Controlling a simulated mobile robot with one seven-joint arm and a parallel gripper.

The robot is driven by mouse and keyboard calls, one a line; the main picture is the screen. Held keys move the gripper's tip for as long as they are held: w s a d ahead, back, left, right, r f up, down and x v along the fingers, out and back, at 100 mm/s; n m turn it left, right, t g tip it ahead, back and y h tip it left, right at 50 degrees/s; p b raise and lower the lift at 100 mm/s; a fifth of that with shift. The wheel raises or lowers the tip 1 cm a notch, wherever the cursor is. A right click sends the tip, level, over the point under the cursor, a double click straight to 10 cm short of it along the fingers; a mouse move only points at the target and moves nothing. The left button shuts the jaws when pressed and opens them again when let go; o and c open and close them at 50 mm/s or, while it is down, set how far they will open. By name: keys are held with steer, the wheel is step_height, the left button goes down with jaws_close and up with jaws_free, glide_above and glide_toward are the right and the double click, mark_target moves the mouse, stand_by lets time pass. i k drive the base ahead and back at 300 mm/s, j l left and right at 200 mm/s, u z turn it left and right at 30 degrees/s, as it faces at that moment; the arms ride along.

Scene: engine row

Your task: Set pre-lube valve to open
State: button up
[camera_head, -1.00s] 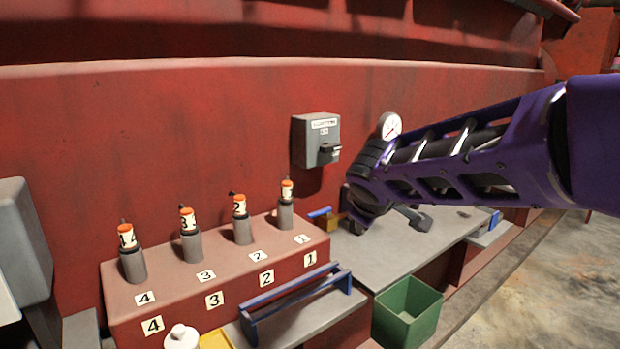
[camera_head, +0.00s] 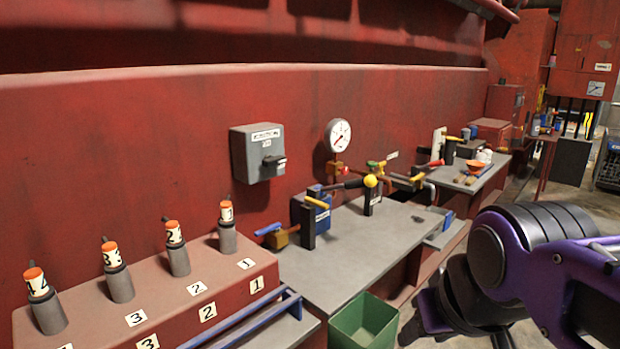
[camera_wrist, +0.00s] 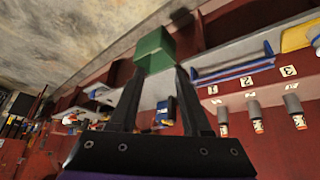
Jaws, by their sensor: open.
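Several small valves and levers stand on and behind the grey bench; labels are too small to read, so I cannot tell which is the pre-lube valve. A brass valve with a blue handle (camera_head: 278,232) sits at the bench's left back. A lever with a yellow ball knob (camera_head: 370,181) is on a black post. My gripper (camera_wrist: 160,72) is open and empty in the wrist view, apart from the bench. A blue piece (camera_wrist: 165,110) appears beyond its fingers.
A green bin (camera_head: 364,322) stands at the bench's front; it also shows in the wrist view (camera_wrist: 155,50). Numbered injectors (camera_head: 177,250) stand on a red block at left. A grey switch box (camera_head: 258,153) is on the wall. The bench's front middle (camera_head: 350,250) is bare.

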mark_target(276, 227)
steer(key=i+l+u, duration=0.2)
steer(key=u, duration=0.15)
steer(key=i+l+u, duration=0.3)
steer(key=l+u, duration=0.35)
steer(key=j, duration=0.3)
steer(key=i+j+u, duration=0.15)
steer(key=j, duration=0.2)
